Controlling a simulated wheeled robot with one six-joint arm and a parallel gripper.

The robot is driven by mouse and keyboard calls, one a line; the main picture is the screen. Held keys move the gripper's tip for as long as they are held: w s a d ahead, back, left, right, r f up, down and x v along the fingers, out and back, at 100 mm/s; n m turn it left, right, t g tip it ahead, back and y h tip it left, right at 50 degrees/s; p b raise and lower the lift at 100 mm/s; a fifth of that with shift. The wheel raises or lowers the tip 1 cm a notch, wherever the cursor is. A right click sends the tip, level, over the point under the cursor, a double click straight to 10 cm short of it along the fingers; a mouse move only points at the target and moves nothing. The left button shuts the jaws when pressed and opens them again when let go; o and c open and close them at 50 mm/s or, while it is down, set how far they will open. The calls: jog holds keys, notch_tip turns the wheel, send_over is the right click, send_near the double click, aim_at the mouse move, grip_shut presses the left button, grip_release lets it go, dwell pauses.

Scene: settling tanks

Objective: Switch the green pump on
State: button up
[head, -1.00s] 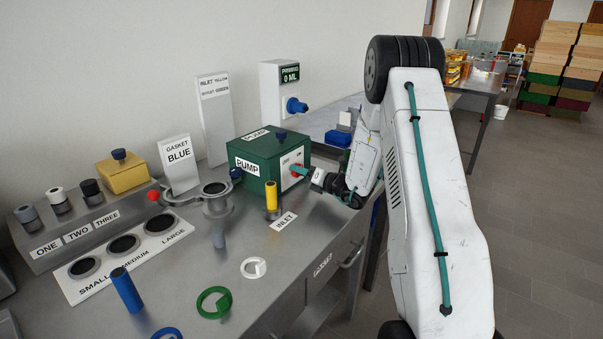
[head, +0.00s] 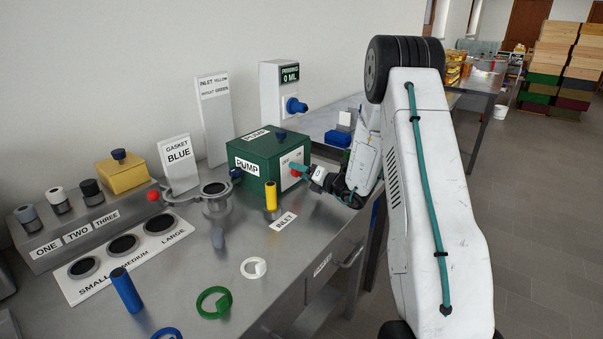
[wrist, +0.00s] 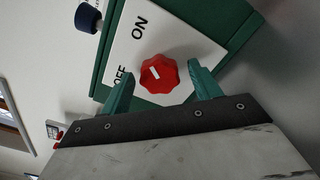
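The green pump (head: 262,168) is a green box labelled PUMP on the steel bench, with a white plate on its right end. A red knob (wrist: 158,73) sits on that plate, with OFF printed to its left and ON above in the wrist view. Its short white mark slants up and left; I cannot tell exactly which label it points to. My gripper (wrist: 160,78) is open, its two teal fingers on either side of the knob, with gaps visible. In the head view my gripper (head: 304,170) is at the pump's right end.
A yellow cylinder (head: 271,196) stands close in front of the pump, near the INLET label. A gauge post (head: 281,94) reading 0 ML is behind it. White (head: 254,268) and green (head: 213,302) rings lie on the front bench.

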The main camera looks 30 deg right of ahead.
jog(key=v, duration=0.7)
jog(key=shift+s+d, duration=0.15)
jog(key=shift+s, duration=0.2)
dwell(0.4)
